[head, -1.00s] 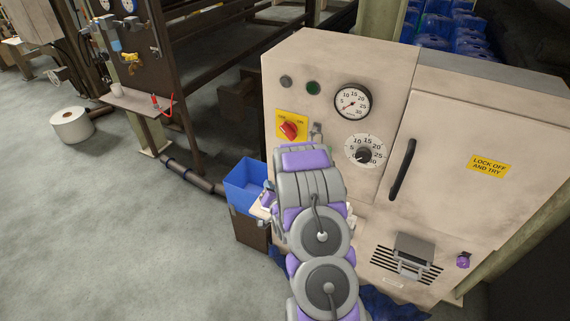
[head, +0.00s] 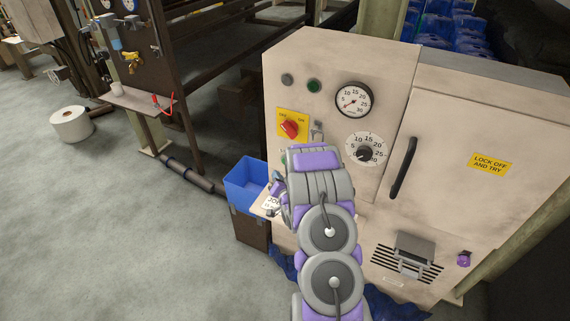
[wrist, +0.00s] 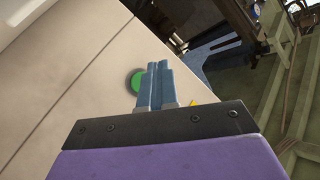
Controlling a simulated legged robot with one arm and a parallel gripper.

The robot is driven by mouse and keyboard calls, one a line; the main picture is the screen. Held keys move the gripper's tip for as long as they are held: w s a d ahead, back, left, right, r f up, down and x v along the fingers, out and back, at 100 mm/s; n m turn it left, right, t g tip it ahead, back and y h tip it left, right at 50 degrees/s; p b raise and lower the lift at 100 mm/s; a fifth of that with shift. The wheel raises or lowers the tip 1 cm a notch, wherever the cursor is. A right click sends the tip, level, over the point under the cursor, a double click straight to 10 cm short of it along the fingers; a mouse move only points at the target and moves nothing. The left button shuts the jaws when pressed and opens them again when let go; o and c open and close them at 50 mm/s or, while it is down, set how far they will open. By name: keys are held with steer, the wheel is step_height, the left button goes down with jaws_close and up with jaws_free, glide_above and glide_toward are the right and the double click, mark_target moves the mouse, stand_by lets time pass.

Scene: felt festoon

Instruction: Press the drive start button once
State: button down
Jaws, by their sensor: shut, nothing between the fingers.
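A round green button (wrist: 135,82) shows on the pale cabinet face in the wrist view, partly behind my fingers. It looks like the drive start button, but no label on it is readable. My gripper (wrist: 159,68) is shut and empty, its blue-grey fingertips together beside the button in the picture. I cannot tell whether they touch the panel. In the head view my arm covers the lower part of the control panel (head: 283,65), and my gripper is mostly hidden.
The panel also has a dark green lamp (head: 313,86), a red rotary switch (head: 290,129) on a yellow plate, a gauge (head: 354,99) and a dial (head: 365,150). A blue bin (head: 245,183) stands left of the cabinet. A door handle (head: 403,168) sticks out at right.

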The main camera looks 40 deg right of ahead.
mark_target(282, 162)
steer(key=shift+w+d, duration=0.25)
steer(key=shift+d, duration=0.4)
steer(key=shift+w+d, duration=0.25)
steer(key=shift+d, duration=0.35)
steer(key=shift+w+d, duration=0.25)
steer(key=shift+d, duration=0.4)
steer(key=shift+d+p, duration=0.15)
steer(key=shift+p, duration=0.15)
stand_by(0.4)
steer(key=shift+w+d, duration=0.1)
steer(key=shift+d, duration=0.15)
steer(key=shift+w+d+r+p, duration=0.1)
steer(key=shift+w+d+p, duration=0.15)
steer(key=shift+d, duration=0.2)
stand_by(0.8)
steer(key=shift+a, duration=0.1)
steer(key=shift+s+a, duration=0.4)
steer(key=shift+a, duration=0.4)
steer(key=shift+s+a+p, duration=0.2)
steer(key=shift+s+a, duration=0.15)
steer(key=shift+a, duration=0.4)
steer(key=shift+s+a+p, duration=0.2)
steer(key=shift+s+a, duration=0.1)
steer(key=shift+a, duration=0.5)
steer(key=shift+s+a+p, duration=0.2)
steer(key=shift+s+a, duration=0.15)
steer(key=shift+a, duration=0.4)
